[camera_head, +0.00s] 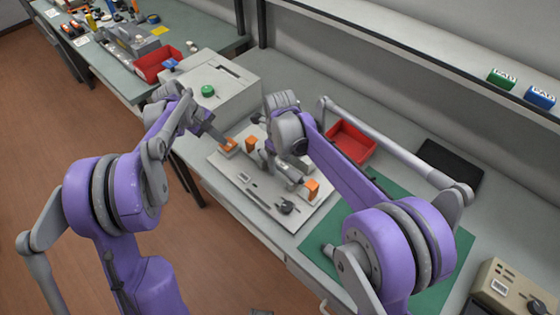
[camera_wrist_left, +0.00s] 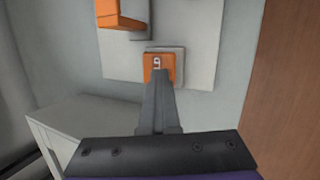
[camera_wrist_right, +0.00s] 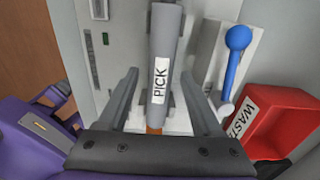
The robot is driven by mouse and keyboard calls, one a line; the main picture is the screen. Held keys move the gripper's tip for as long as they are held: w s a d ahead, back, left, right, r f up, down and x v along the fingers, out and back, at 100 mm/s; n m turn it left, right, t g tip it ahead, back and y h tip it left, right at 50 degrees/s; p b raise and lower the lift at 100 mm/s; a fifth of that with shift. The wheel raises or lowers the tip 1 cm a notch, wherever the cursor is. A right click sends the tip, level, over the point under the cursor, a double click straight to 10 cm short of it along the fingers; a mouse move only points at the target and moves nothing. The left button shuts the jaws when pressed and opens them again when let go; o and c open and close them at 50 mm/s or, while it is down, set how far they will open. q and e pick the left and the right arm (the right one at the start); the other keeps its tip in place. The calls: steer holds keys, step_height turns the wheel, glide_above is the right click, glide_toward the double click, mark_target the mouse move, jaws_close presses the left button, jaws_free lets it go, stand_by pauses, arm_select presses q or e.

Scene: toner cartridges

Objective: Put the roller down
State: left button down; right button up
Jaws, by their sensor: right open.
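The roller (camera_wrist_right: 160,65) is a grey cylinder labelled PICK, in the right wrist view. It lies lengthwise over the pale fixture plate (camera_head: 232,181), near an orange block (camera_wrist_right: 153,130). My right gripper (camera_wrist_right: 165,80) is open, with one finger on each side of the roller and visible gaps. In the head view my right arm hides much of the roller. My left gripper (camera_wrist_left: 162,80) has its fingers together at an orange block marked 9 (camera_wrist_left: 158,63) on the plate's edge. I cannot tell whether it grips that block.
A red WASTE bin (camera_head: 351,142) stands behind the plate, and a blue-knobbed handle (camera_wrist_right: 237,40) is near it in the right wrist view. A grey box with a green button (camera_head: 208,90) is at the back left. A green mat (camera_head: 313,246) lies front right.

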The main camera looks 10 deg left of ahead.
mark_target(280, 163)
step_height(280, 163, up, 12)
steer(key=s+d+r+n+t, duration=0.1)
steer(key=s+d+r+n, duration=0.15)
steer(key=d+n, duration=0.5)
steer(key=s+d+f+n+t, duration=0.2)
steer(key=s+d+f+n, duration=0.3)
steer(key=s+d+n, duration=0.3)
steer(key=s+d+f+n+t, duration=0.2)
steer(key=s+d+f+n, duration=0.4)
steer(key=s+d+n, duration=0.3)
steer(key=s+d, duration=0.3)
steer(key=shift+s, duration=0.4)
